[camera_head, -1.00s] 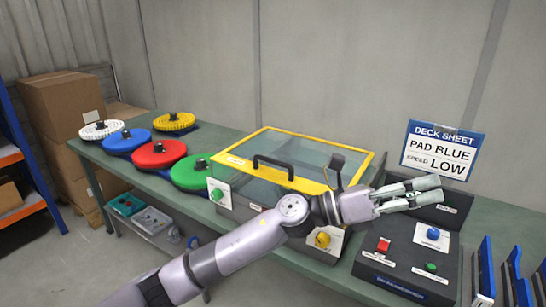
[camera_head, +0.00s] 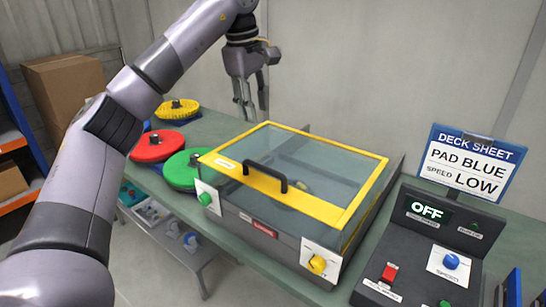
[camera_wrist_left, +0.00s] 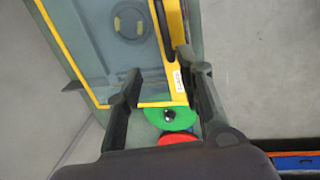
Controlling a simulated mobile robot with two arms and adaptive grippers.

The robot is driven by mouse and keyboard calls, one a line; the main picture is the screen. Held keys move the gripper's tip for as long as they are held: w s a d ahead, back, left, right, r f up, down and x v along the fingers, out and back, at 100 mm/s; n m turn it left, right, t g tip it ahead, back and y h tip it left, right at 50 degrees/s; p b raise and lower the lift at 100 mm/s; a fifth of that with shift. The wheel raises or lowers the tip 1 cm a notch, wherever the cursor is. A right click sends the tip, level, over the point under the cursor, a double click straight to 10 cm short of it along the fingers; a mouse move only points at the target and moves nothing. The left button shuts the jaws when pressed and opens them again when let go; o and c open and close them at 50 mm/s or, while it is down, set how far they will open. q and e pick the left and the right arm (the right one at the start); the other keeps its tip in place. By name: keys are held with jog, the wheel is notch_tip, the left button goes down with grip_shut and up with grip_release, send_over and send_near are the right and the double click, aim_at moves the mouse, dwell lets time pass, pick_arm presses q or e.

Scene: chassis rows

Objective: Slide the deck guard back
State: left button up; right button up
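The deck guard (camera_head: 365,187) is a clear pane in a yellow frame with a black handle (camera_head: 265,175) on its front bar. It lies over the grey deck box (camera_head: 275,240) on the bench. A round pad shows dimly through the pane. In the left wrist view, the yellow guard frame (camera_wrist_left: 60,45) and handle are seen from above. My left gripper (camera_head: 252,112) points down at the back left of the guard, apart from the handle. Its fingers are spread with nothing between them. My right gripper is not in view.
Green (camera_head: 182,172), red (camera_head: 157,146) and yellow (camera_head: 178,108) pads lie left of the box. A control panel (camera_head: 420,265) reading OFF stands at right, with a sign (camera_head: 470,163) saying PAD BLUE, SPEED LOW behind it. The wall is behind the bench.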

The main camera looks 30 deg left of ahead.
pick_arm(q)
notch_tip(320, 180, down, 2)
jog(key=s, duration=0.1)
send_near(264, 167)
jog(key=f, duration=0.3)
jog(key=w+f, duration=0.1)
jog(key=f, duration=0.1)
jog(key=shift+p, duration=0.4)
jog(key=shift+w+f, duration=0.2)
jog(key=shift+f, duration=0.9)
jog(key=shift+w+f, duration=0.1)
jog(key=shift+f, duration=0.25)
jog(key=shift+w+f, duration=0.1)
jog(key=shift+f, duration=0.1)
grip_shut()
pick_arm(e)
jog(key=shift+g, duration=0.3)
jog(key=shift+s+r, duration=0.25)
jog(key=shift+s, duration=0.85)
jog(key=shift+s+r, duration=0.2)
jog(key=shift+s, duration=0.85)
